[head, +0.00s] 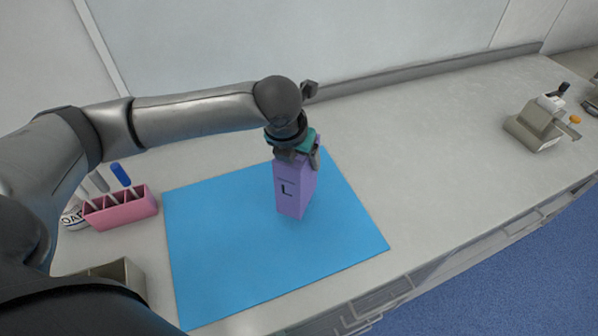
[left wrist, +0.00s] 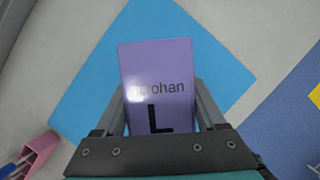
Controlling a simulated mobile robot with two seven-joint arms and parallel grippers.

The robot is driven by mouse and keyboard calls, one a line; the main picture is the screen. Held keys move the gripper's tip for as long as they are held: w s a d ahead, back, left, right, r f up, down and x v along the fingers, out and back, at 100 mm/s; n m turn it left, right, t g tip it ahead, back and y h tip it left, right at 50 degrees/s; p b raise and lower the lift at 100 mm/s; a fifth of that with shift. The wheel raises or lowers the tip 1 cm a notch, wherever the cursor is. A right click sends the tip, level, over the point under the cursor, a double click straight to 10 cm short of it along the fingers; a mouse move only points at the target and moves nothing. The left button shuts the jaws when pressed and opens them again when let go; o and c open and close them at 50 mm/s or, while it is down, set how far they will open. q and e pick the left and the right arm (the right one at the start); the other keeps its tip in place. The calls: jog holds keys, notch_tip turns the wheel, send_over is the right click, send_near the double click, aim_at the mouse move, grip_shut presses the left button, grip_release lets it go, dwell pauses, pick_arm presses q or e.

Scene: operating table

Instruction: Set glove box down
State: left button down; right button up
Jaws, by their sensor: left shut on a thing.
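The glove box is a tall purple box (head: 290,191) with a black letter L on its face. In the head view it stands roughly upright over the middle of the blue mat (head: 220,260). My left gripper (head: 297,158) is shut on its upper part from above. The left wrist view shows the box (left wrist: 158,80) between the two fingers (left wrist: 162,115), with lettering ending in "rohan" above the L. The blue mat (left wrist: 90,85) lies behind it there. I cannot tell whether the box's bottom touches the mat. My right gripper is in neither view.
A pink rack (head: 122,210) with pens or tubes stands left of the mat, beside a partly hidden white item with lettering. A grey open container (head: 118,275) is at lower left. A beige device (head: 540,125) stands far right. The counter between mat and device is clear.

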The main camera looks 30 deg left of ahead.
aim_at(297, 176)
pick_arm(q)
jog(key=shift+f, duration=2.2)
grip_release()
jog(key=shift+s+r, duration=0.15)
jog(key=shift+r, duration=0.4)
jog(key=p+v, duration=0.1)
jog(key=v, duration=1)
